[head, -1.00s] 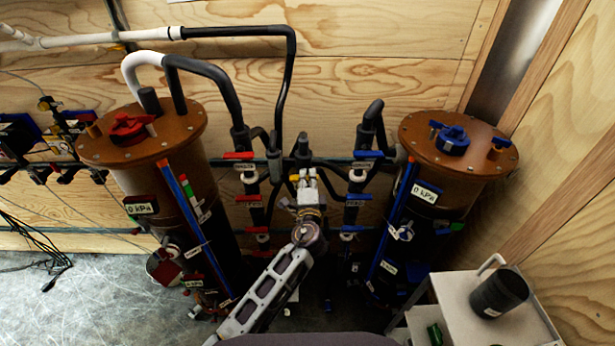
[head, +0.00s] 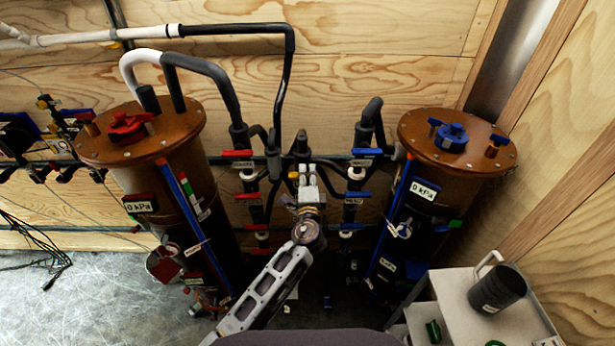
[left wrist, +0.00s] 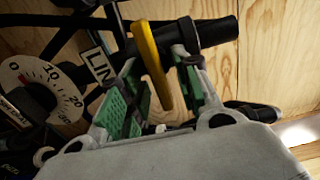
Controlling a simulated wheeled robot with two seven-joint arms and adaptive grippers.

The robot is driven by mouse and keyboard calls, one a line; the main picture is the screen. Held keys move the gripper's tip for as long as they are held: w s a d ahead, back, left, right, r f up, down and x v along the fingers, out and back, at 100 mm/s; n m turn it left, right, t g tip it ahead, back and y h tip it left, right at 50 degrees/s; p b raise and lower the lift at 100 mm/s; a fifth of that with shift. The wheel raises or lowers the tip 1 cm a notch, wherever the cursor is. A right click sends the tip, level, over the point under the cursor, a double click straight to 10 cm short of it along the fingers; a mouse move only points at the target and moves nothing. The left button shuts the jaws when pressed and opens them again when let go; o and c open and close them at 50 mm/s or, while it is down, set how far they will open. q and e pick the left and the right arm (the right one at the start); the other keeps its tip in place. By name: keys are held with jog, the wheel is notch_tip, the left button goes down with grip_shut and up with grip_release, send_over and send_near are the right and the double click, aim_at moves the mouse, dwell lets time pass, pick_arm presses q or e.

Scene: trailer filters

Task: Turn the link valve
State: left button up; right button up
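The link valve has a yellow handle (left wrist: 152,65) on a black pipe, beside a label that reads "LIN" in the left wrist view; the rest of the label is hidden. In the head view only a small bit of the yellow handle (head: 293,176) shows beside my gripper. My left gripper (head: 304,170) is in the middle, between the two filter columns. In the left wrist view its green-padded fingers (left wrist: 160,92) stand apart, one on each side of the yellow handle. I see no clear grip on it. My right gripper is in neither view.
A brown-topped filter with a red knob (head: 127,127) stands left, and one with a blue knob (head: 452,137) stands right. Red (head: 238,154) and blue (head: 367,153) valve handles flank my gripper closely. A round gauge (left wrist: 40,85) is near the fingers. A cart (head: 458,300) stands front right.

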pick_arm(q)
jog(key=s, duration=1.2)
dwell(0.5)
dwell(0.5)
